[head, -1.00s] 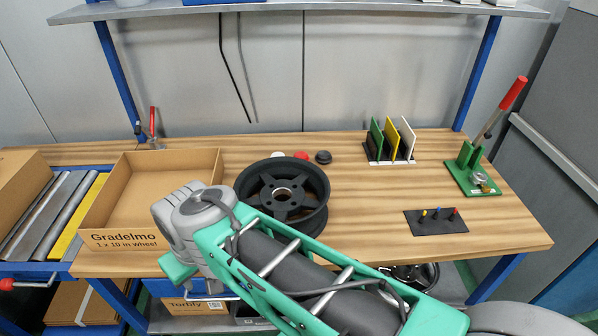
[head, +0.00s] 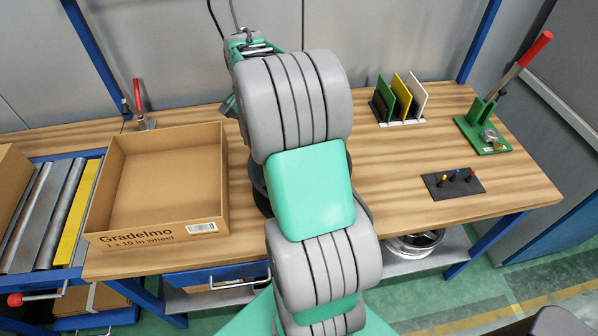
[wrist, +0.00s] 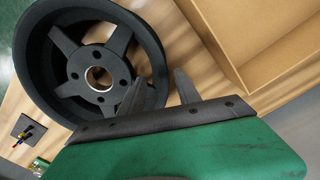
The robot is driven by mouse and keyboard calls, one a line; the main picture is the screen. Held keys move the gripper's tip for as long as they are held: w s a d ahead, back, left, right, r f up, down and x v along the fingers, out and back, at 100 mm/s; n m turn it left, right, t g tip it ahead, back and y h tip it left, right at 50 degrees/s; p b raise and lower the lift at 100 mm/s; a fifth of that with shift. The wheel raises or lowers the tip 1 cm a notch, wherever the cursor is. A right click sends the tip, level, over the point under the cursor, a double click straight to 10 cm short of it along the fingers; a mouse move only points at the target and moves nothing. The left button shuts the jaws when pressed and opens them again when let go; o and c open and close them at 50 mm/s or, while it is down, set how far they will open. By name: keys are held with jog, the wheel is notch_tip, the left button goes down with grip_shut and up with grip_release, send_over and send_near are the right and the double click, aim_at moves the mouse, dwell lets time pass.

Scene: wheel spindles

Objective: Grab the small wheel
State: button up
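A black five-spoke wheel (wrist: 98,72) lies flat on the wooden table, filling the upper left of the wrist view. In the head view only a dark strip of its left rim (head: 260,188) shows; my arm hides the rest. The gripper is hidden in the head view. A silvery wheel (head: 415,242) sits on the shelf below the table.
An open cardboard box (head: 150,235) stands left of the wheel. A card rack (head: 400,100), a green lever press (head: 485,130) and a black pin plate (head: 453,184) stand on the right. A red-handled clamp (head: 139,100) is at the back left. The right middle table is clear.

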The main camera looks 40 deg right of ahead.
jog(key=f, duration=0.3)
jog(key=f+p, duration=0.1)
jog(key=f, duration=0.3)
jog(key=f+p, duration=0.1)
jog(key=f, duration=0.2)
jog(key=shift+s+a+f, duration=0.15)
jog(key=shift+a+f, duration=0.05)
jog(key=shift+a, duration=0.1)
grip_shut()
jog(key=shift+r, duration=0.1)
dwell(0.6)
